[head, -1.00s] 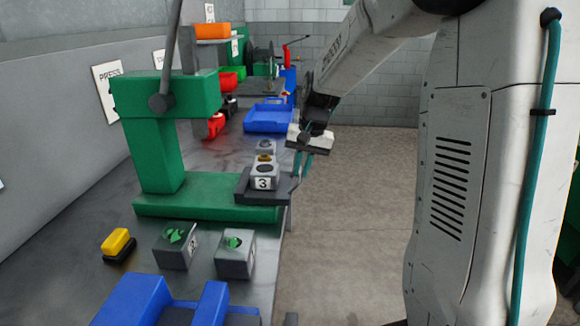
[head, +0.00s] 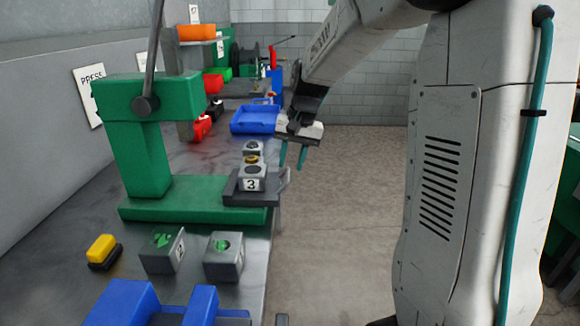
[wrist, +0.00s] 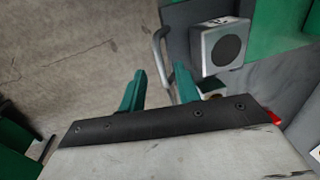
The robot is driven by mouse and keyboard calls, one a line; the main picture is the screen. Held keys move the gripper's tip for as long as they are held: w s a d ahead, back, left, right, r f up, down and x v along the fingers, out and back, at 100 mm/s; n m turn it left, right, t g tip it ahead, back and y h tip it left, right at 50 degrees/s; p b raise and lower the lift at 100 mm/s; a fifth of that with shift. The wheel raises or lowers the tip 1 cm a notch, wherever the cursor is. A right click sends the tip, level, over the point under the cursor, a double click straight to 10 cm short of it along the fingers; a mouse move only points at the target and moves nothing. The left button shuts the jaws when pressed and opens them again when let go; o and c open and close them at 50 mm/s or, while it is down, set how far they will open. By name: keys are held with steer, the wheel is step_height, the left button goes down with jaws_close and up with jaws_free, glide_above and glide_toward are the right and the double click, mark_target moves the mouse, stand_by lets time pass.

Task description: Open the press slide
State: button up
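The green press (head: 140,145) stands on the bench. Its dark grey slide (head: 230,190) sticks out past the right end of the green base. A grey block marked 3 (head: 252,184) sits on the slide, with a similar block (head: 253,149) behind it. A thin grey handle (wrist: 158,48) is on the slide's outer edge. My gripper (head: 293,156) is above and beside this handle, clear of the bench edge. In the wrist view my gripper (wrist: 160,88) has its two teal fingers apart and empty, with the handle just beyond the gap. Contact is not visible.
Two grey blocks with green marks (head: 162,251) (head: 224,256), a yellow-topped black item (head: 102,252) and a blue bin (head: 125,302) are in front of the press. A blue tray (head: 255,119) lies behind. The floor right of the bench is clear.

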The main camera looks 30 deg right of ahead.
steer(key=r, duration=0.3)
steer(key=d+r, duration=0.1)
steer(key=r, duration=0.1)
steer(key=shift+s+r, duration=0.1)
steer(key=shift+s, duration=0.15)
steer(key=s+a+n+h, duration=0.1)
steer(key=s+a+n, duration=0.2)
steer(key=s, duration=1.1)
steer(key=s+a+f+n, duration=0.1)
steer(key=s+a+n, duration=0.2)
steer(key=s+a, duration=0.6)
steer(key=s, duration=0.6)
steer(key=shift+n+h, duration=0.4)
